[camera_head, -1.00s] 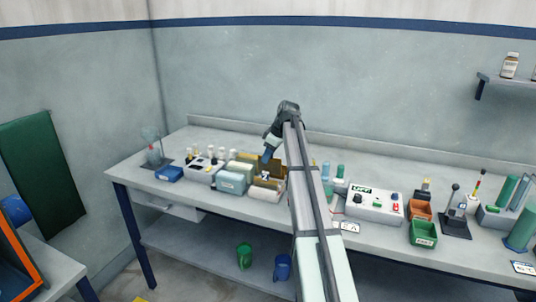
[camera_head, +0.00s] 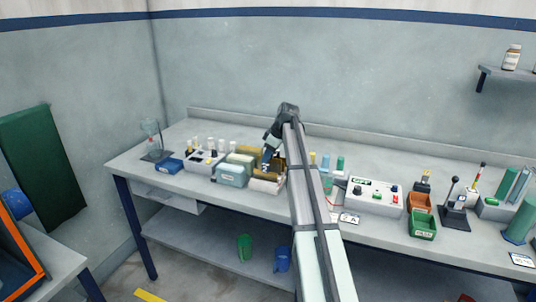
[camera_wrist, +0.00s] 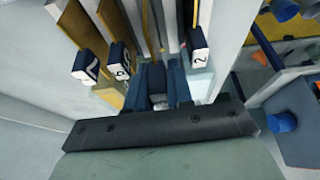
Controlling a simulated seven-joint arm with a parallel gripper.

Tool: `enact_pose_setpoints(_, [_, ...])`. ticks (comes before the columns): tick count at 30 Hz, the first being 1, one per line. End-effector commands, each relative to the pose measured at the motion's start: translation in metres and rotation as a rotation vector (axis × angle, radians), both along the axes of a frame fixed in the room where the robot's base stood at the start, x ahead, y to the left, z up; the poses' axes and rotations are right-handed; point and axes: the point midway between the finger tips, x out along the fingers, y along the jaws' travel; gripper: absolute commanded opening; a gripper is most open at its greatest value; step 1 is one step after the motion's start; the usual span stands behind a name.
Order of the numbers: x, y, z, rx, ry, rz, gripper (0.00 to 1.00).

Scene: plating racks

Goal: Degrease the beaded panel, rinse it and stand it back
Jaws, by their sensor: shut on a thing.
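My gripper (camera_head: 267,160) is low over the row of tanks on the bench. In the wrist view its blue fingers (camera_wrist: 166,84) are shut on a panel's top end (camera_wrist: 158,100), mostly hidden between them. Other panels hang beside it with dark blue numbered tabs: one tab (camera_wrist: 86,66) and another (camera_wrist: 121,60) at left, and one marked 2 (camera_wrist: 199,60) at right. Beading cannot be made out on any panel. A pale green tank (camera_head: 232,176) stands left of the gripper, and a cream-fronted tank (camera_head: 265,187) with brown upright panels stands below it.
A control box (camera_head: 374,197) with buttons stands right of my arm. Beyond it are an orange bin (camera_head: 420,202), a green bin (camera_head: 423,226) and a lever stand (camera_head: 454,212). A blue tray (camera_head: 170,166) and a glass vessel (camera_head: 152,136) are at the left end.

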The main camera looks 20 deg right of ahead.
Motion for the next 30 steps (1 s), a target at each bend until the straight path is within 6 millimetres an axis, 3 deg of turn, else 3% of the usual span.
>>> enact_pose_setpoints(30, [0.000, 0.000, -0.033, 0.000, 0.000, 0.001, 0.00])
